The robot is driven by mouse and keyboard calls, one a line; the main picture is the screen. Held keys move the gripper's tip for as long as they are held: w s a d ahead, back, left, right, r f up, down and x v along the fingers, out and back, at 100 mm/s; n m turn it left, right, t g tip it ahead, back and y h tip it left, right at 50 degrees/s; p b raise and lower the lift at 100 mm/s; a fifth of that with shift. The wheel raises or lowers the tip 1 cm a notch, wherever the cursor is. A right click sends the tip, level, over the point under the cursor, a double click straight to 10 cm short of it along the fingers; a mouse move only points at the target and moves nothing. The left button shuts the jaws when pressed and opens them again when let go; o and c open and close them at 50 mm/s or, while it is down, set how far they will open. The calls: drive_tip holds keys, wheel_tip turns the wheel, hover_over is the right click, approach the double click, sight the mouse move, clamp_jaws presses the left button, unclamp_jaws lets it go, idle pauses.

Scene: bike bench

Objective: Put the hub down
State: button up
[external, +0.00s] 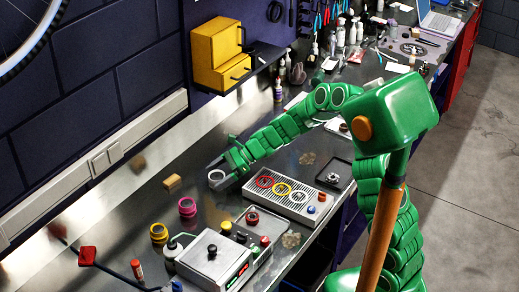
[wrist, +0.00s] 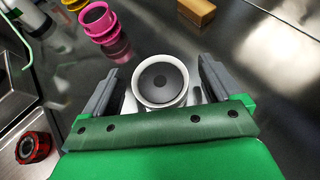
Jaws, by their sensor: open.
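A white-rimmed round hub (wrist: 160,103) with a dark grey inside stands upright on the dark metal bench. It also shows in the external view as a pale ring (external: 216,177). My gripper (wrist: 158,68) is open, with one grey finger on each side of the hub and a visible gap to it. In the external view my gripper (external: 225,166) is low over the bench at the hub. The hub's near lower side is partly hidden by my gripper's body.
A pink hub (external: 187,207) and a yellow hub (external: 158,233) stand nearby. A wooden block (external: 172,182) lies beyond. A grey tray (external: 310,205) with red, yellow and white rings lies to the right. A grey box (external: 205,262) and a red knob-like part (wrist: 33,147) are near. Bare bench surrounds the hub.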

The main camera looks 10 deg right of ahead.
drive_tip(key=v, duration=0.9)
drive_tip(key=shift+d+r, duration=0.15)
drive_tip(key=shift+d, duration=0.2)
